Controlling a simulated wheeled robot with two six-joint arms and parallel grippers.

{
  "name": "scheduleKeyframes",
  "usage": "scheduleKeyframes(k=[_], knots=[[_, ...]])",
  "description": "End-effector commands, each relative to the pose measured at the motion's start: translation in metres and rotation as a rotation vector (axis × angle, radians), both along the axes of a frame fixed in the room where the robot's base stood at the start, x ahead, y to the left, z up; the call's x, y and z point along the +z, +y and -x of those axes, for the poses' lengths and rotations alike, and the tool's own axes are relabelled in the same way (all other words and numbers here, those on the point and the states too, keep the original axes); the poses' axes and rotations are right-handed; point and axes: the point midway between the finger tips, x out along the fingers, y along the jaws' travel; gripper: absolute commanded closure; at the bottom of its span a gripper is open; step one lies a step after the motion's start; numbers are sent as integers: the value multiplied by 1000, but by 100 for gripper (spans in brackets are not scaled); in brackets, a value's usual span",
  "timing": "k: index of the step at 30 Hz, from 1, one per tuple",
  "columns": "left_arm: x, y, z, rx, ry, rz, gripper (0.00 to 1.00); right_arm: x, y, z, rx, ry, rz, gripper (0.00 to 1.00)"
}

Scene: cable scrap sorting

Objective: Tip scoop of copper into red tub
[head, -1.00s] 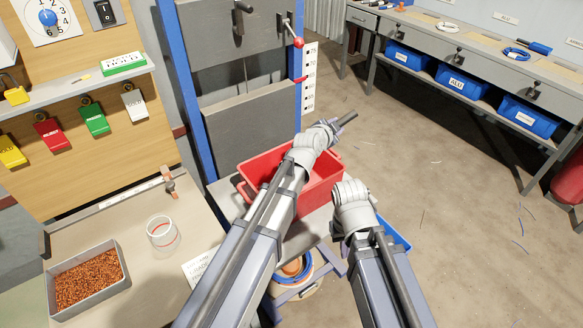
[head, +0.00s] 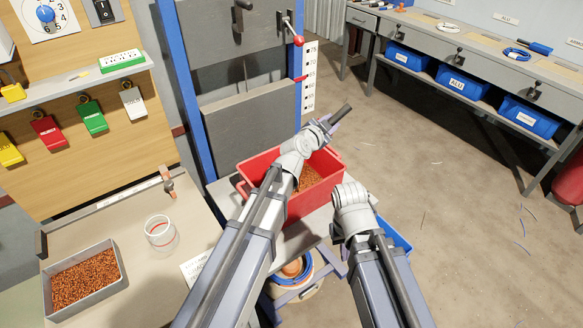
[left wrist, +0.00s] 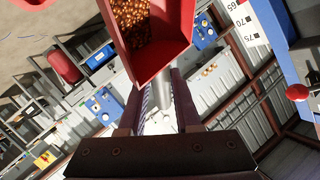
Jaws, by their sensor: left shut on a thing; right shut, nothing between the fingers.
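My left gripper (head: 325,124) is above the far right side of the red tub (head: 246,166), shut on the scoop's grey handle (head: 342,113). In the left wrist view, the red scoop (left wrist: 172,58) extends past my fingers and holds copper grains (left wrist: 131,18). In the head view, copper grains (head: 309,179) show within the tub's outline. I cannot tell whether they lie in the tub or in the scoop, and my left arm hides part of this area. My right gripper (head: 340,258) is shut and empty, low beside the tub's near right side, mostly hidden by its wrist.
A grey tray of copper grains (head: 122,268) and a clear cup (head: 160,233) stand on the left bench. A blue bin (head: 397,238) is partly hidden behind my right arm. A post with a scale (head: 309,75) stands behind the tub.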

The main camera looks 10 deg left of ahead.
Motion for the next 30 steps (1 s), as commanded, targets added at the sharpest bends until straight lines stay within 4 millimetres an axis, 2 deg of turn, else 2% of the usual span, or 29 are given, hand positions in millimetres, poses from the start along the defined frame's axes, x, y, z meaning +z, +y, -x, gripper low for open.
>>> scheduleKeyframes(k=[17, 30], knots=[[0, 1, 0, 1, -2, 3, 100, 0, 0, 0, 0, 0, 0, 100], [5, 17, 9, 2, -60, 121, 100, -16, 0, 0, 0, 0, 0, 100]])
